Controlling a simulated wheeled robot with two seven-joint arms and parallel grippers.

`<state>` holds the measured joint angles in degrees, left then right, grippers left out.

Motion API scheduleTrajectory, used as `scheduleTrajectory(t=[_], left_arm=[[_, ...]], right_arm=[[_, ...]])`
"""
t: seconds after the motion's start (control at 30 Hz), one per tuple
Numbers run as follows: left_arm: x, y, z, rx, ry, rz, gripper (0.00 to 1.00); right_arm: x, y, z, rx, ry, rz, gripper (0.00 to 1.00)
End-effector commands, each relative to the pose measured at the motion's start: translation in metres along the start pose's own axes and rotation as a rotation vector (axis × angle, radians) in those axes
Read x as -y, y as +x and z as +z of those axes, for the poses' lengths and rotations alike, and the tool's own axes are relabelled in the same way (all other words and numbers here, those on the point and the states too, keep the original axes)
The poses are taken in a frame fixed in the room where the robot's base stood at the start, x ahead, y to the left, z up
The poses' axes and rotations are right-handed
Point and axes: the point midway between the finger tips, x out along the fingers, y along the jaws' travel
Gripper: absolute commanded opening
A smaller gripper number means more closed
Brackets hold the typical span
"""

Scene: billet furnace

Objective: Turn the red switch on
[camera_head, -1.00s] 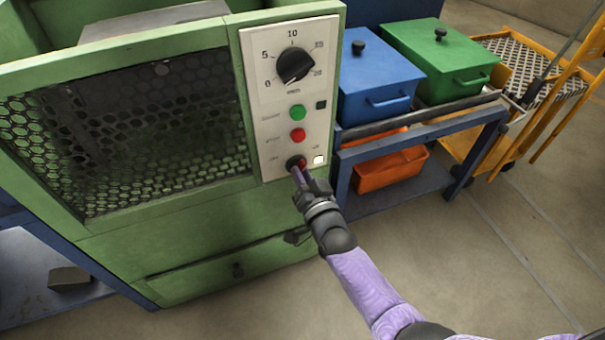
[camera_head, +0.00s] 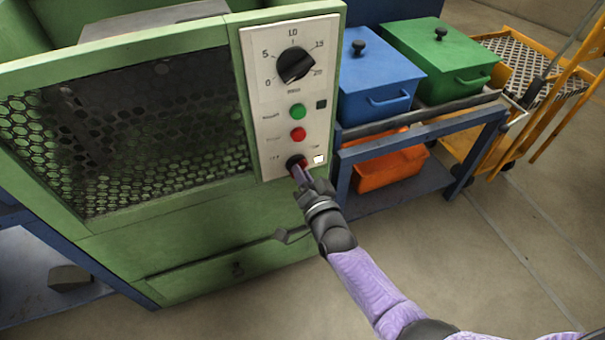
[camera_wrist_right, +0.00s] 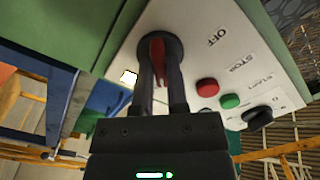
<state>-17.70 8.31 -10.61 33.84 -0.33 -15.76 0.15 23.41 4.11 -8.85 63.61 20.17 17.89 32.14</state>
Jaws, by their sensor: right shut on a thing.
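The red switch (camera_wrist_right: 158,50) sits on a dark round base at the bottom of the white control panel (camera_head: 272,105) of the green furnace. In the head view the switch (camera_head: 304,161) is mostly hidden by my right gripper (camera_head: 301,172). In the right wrist view both fingers of my right gripper (camera_wrist_right: 161,85) reach the switch from either side and are shut on its red handle. The word OFF is readable beside the switch in that view. My left gripper is not in view.
Above the switch are a red button (camera_head: 298,134), a green button (camera_head: 298,111) and a black dial (camera_head: 295,65). A blue box (camera_head: 375,85) and a green box (camera_head: 440,55) stand on a blue bench at the right, above an orange bin (camera_head: 390,168).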

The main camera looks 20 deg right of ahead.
Motion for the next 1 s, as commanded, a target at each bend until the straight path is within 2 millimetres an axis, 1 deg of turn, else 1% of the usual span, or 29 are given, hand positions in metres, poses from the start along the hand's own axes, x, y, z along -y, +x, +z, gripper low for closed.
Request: scheduleTrajectory(t=[0.1, 0.13, 0.17, 0.2, 0.27, 0.3, 0.53, 0.63, 0.67, 0.83, 0.9, 1.0], left_arm=[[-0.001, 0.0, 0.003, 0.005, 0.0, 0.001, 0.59], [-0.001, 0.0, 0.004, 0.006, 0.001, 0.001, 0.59], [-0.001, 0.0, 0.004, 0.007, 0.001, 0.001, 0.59], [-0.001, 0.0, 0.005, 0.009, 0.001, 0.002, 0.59], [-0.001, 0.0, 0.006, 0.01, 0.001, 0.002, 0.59], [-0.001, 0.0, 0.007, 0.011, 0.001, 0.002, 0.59], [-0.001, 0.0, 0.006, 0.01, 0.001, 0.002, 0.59], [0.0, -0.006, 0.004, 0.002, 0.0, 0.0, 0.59], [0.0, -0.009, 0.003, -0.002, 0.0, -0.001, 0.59], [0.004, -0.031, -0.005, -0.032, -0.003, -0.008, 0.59], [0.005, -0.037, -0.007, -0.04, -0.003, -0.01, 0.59], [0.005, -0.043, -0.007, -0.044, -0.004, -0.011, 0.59]], right_arm=[[-0.001, -0.001, 0.001, 0.003, 0.002, 0.003, 0.0], [-0.001, -0.001, 0.001, 0.003, 0.002, 0.003, 0.22], [-0.001, -0.001, 0.001, 0.003, 0.002, 0.003, 0.28], [-0.001, -0.001, 0.001, 0.003, 0.002, 0.003, 0.37], [-0.001, -0.001, 0.001, 0.003, 0.001, 0.002, 0.49], [-0.001, 0.0, 0.001, 0.002, 0.001, 0.002, 0.53], [0.0, 0.0, 0.0, 0.001, 0.0, 0.001, 0.53], [0.002, -0.008, -0.002, 0.0, 0.0, 0.0, 0.53], [0.003, -0.012, -0.003, 0.0, 0.0, 0.0, 0.53], [0.005, -0.054, -0.005, 0.002, -0.001, 0.0, 0.53], [0.004, -0.071, -0.004, 0.001, -0.001, 0.0, 0.53], [0.003, -0.088, -0.002, 0.001, 0.0, 0.0, 0.53]])
